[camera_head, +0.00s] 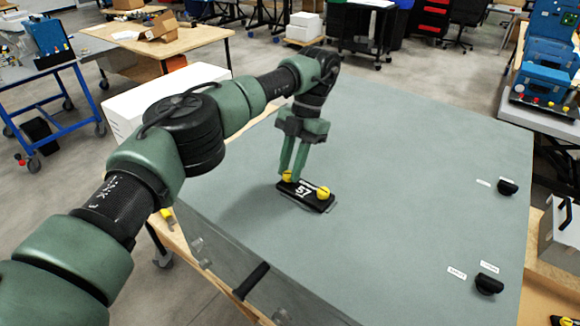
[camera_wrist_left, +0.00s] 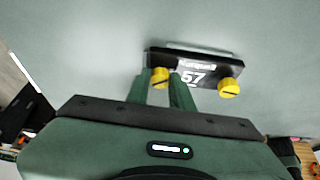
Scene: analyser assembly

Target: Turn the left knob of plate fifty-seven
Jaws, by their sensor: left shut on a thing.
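Plate fifty-seven (camera_head: 304,193) is a black plate with a white "57" and two yellow knobs, lying on the grey panel (camera_head: 400,170). It also shows in the left wrist view (camera_wrist_left: 193,75). The left knob (camera_head: 287,176) sits at the plate's left end, partly hidden by my green fingers in the head view. My left gripper (camera_head: 291,176) points down and is shut on this left knob, which also shows between the fingertips in the left wrist view (camera_wrist_left: 159,77). The right knob (camera_head: 323,193) stands free at the other end. My right gripper is not in view.
Black knobs (camera_head: 508,187) and (camera_head: 488,284) with white labels sit on the panel's right side. A black handle (camera_head: 251,281) is on its front edge. The panel around the plate is clear. A wooden workbench (camera_head: 160,45) stands behind at the left.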

